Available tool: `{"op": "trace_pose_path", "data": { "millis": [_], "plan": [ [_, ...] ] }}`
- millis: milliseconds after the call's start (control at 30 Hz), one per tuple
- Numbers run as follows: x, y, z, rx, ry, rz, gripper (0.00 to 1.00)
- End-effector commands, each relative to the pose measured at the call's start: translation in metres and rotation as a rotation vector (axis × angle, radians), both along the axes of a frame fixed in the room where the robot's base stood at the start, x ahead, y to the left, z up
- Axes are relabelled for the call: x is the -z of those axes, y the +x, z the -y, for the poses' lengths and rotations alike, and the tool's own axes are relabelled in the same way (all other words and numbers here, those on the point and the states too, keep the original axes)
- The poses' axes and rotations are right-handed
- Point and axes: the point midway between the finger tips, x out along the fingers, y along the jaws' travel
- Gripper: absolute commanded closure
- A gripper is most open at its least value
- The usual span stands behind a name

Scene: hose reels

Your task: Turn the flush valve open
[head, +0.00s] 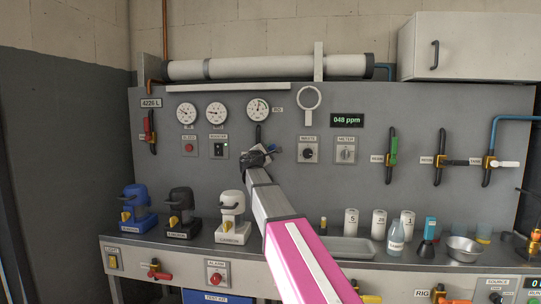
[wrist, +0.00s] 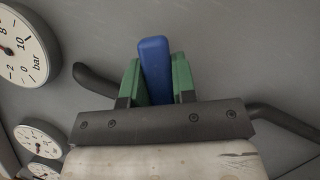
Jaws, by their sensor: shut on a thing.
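My gripper (head: 258,156) reaches the grey panel below the right-hand gauge, marked RO. In the wrist view its green fingers (wrist: 157,82) are shut on a blue lever handle (wrist: 153,50), one finger on each side. The handle stands nearly upright between them, tilted slightly left at the top. A bit of blue (head: 273,147) also shows beside the gripper in the head view. The valve's body is hidden behind my gripper, and the small label (head: 277,155) beside it is too small to read.
Round gauges (head: 216,113) sit above and left of my gripper. A dark pipe (wrist: 95,82) passes behind the fingers. Knob plates (head: 308,150) are on the right, a switch plate (head: 218,146) on the left. Dosing pumps (head: 230,217) and cartridges (head: 378,223) stand on the bench below.

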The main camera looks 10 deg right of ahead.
Motion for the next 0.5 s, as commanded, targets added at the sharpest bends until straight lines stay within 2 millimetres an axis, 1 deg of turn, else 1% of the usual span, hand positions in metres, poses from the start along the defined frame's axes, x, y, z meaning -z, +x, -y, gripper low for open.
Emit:
{"op": "trace_pose_path", "data": {
  "millis": [500],
  "plan": [
    [-0.022, 0.007, -0.023, 0.002, -0.47, -0.153, 1.0]
  ]
}}
